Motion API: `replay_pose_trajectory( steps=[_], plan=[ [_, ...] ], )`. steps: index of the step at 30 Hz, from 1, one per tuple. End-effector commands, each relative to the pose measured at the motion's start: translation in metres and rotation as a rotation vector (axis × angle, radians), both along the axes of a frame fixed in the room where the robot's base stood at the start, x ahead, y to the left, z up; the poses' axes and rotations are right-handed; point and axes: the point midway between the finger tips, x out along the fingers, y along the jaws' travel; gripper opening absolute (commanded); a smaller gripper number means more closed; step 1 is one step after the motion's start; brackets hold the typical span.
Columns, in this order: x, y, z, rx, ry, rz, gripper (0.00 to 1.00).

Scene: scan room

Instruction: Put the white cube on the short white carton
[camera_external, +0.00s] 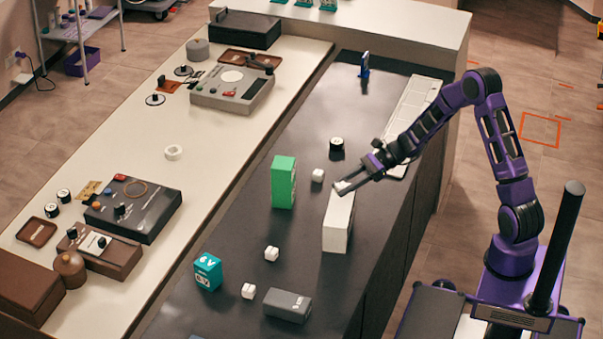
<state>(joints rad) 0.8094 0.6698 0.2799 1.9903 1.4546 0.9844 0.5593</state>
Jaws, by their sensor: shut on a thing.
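The short white carton (337,226) stands upright on the dark counter, right of the green carton. My gripper (344,187) reaches in from the right, with its fingertips over the top end of the white carton. It is shut on a small white thing, which looks like a white cube (343,186); the fingers hide most of it. I cannot tell whether that cube touches the carton's top.
The green carton (283,182), teal box (208,271), grey box (287,305) and black round piece (336,145) stand around on the dark counter. A white panel (412,108) lies along its right edge. The cream counter (190,190) with devices is at left.

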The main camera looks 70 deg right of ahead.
Motion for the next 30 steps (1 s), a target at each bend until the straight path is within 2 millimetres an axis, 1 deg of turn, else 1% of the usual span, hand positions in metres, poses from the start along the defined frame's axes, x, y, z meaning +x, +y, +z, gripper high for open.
replay_pose_trajectory(
  steps=[2,9,17,20,21,23,24,26,30],
  plan=[
    [0.000,0.000,-0.006,0.000,0.000,-0.001,0.00],
    [0.000,0.000,-0.037,0.000,0.002,-0.002,0.00],
    [0.000,-0.001,-0.039,-0.001,0.000,-0.002,0.00],
    [0.000,0.000,-0.042,-0.001,0.000,-0.001,0.00],
    [0.000,0.000,-0.042,-0.001,0.000,-0.002,0.38],
    [0.000,0.000,-0.041,-0.001,0.000,-0.002,0.49],
    [0.000,0.000,-0.041,-0.001,0.000,-0.002,0.56],
    [0.000,0.000,-0.041,-0.001,0.000,-0.001,0.66],
    [0.000,0.000,-0.041,-0.001,0.000,-0.001,0.66]
  ],
)
